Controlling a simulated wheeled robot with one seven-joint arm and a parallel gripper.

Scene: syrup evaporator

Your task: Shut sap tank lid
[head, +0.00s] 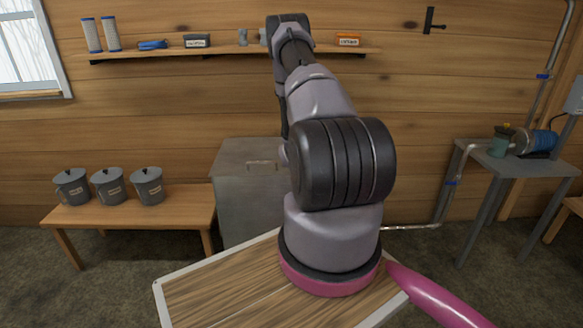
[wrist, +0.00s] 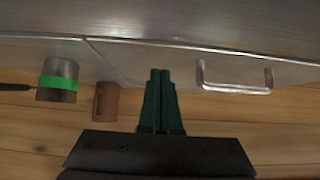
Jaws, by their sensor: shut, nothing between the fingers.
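The sap tank (head: 252,208) is a grey metal box against the back wall in the head view, partly hidden behind my arm. Its lid (head: 238,152) looks to lie about flat on top, with a bar handle (head: 262,163) near the front edge; I cannot tell whether it is fully seated. In the wrist view a metal surface (wrist: 200,52) with a seam crosses the top, and a bar handle (wrist: 235,88) stands to the right of the fingers. My gripper (wrist: 160,72) is shut and empty, its tips over or close to the metal; contact is unclear. The head view hides it.
A bench (head: 115,217) with lidded grey pails stands to the left. A wall shelf (head: 225,52) runs above the tank. A pump (head: 538,141) sits on a metal stand at right. A green-banded cylinder (wrist: 57,82) and a brown cylinder (wrist: 106,102) are left of the fingers.

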